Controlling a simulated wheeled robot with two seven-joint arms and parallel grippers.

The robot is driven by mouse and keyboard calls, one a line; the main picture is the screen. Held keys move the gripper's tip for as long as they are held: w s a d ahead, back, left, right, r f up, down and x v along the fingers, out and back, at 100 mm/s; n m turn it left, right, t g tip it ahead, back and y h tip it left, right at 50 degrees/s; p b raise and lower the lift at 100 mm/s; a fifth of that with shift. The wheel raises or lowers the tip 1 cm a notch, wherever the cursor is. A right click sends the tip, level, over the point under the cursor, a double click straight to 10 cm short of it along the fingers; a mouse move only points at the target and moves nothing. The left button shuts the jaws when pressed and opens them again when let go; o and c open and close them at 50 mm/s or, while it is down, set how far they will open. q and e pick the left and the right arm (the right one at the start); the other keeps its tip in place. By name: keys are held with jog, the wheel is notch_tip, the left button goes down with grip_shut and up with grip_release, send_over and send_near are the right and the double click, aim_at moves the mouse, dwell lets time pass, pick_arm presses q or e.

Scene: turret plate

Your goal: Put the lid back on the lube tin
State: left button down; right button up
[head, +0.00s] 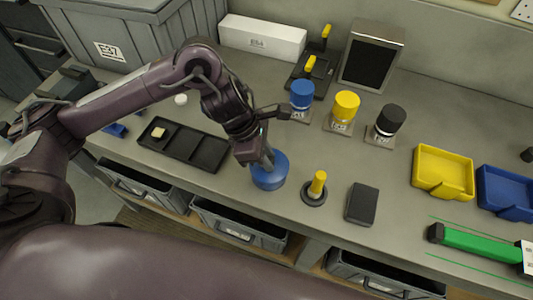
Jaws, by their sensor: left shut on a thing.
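A round blue tin (270,178) sits on the bench just right of centre-left, near the front edge. My left gripper (262,160) points down at its top from the upper left. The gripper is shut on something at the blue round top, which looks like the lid. The fingers partly hide the top, and I cannot tell whether the lid and tin are apart or touching. My right gripper is not in view.
A black compartment tray (183,148) lies to the left. A yellow-handled piece on a round dark base (317,186) and a dark block (362,204) stand close on the right. Blue, yellow and black-capped containers (346,104) stand behind. Yellow (443,172) and blue bins lie farther right.

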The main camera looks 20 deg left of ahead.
pick_arm(q)
jog(key=shift+f+b, duration=0.2)
jog(key=shift+b, duration=0.3)
dwell(0.8)
dwell(0.4)
jog(key=c, duration=0.7)
grip_release()
jog(key=shift+r+p, duration=2.9)
jog(key=shift+r, duration=0.65)
jog(key=shift+c, duration=0.3)
grip_shut()
